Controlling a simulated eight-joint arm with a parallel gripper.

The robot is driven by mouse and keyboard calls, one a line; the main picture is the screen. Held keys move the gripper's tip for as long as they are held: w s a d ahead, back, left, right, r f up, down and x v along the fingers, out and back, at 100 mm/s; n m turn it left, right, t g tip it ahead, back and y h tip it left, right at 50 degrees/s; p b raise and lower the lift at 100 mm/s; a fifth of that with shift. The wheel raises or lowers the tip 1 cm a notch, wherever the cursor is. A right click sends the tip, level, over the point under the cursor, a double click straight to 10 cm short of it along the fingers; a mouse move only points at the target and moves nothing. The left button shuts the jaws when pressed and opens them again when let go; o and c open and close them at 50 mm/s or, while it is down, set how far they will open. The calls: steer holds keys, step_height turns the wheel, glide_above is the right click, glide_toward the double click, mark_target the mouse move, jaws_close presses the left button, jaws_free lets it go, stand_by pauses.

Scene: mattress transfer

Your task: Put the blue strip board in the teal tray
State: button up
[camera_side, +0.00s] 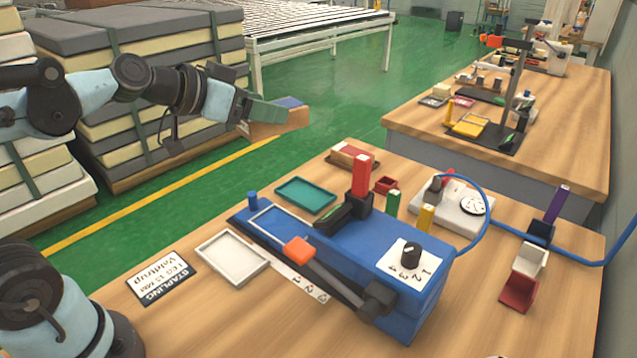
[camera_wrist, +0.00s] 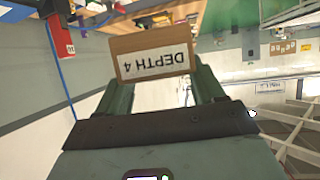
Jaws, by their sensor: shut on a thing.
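The blue strip board (camera_side: 283,123) is a wooden piece with a blue strip on top, held in the air at upper centre of the side view. My gripper (camera_side: 267,111) is shut on it, high to the left of and behind the table. In the wrist view, the board (camera_wrist: 152,43) sits between my fingers and shows a white "DEPTH 4" label. The teal tray (camera_side: 306,195) lies empty on the table behind the blue stapling fixture, below and apart from the board.
The blue fixture (camera_side: 350,260) carries an upright red block (camera_side: 361,176) and a lever with an orange handle. A grey-white tray (camera_side: 232,257) and a "STAPLING" card (camera_side: 160,277) lie in front. Mattress stacks stand left.

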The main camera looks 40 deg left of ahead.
mark_target(244, 125)
steer(key=shift+s+d+f+n+y, duration=0.1)
steer(key=shift+s+f+n+y, duration=0.15)
steer(key=shift+f+n+y, duration=0.4)
steer(key=shift+s+f+n+y, duration=0.25)
steer(key=shift+f+y, duration=0.1)
steer(key=shift+f, duration=0.6)
steer(key=s+f, duration=0.1)
steer(key=f, duration=0.1)
steer(key=s+f, duration=0.2)
steer(key=shift+s+f, duration=0.15)
steer(key=shift+s, duration=0.1)
steer(key=shift+w+f, duration=0.1)
steer(key=w+a+f+m+g+h, duration=0.1)
steer(key=w+f+m+g+h, duration=0.3)
steer(key=m+g+h, duration=0.6)
steer(key=w+m+h, duration=0.2)
steer(key=m, duration=0.3)
steer(key=shift+w+a+f+m+h, duration=0.15)
steer(key=shift+a+f+m+h, duration=0.15)
steer(key=shift+a+f+m, duration=0.1)
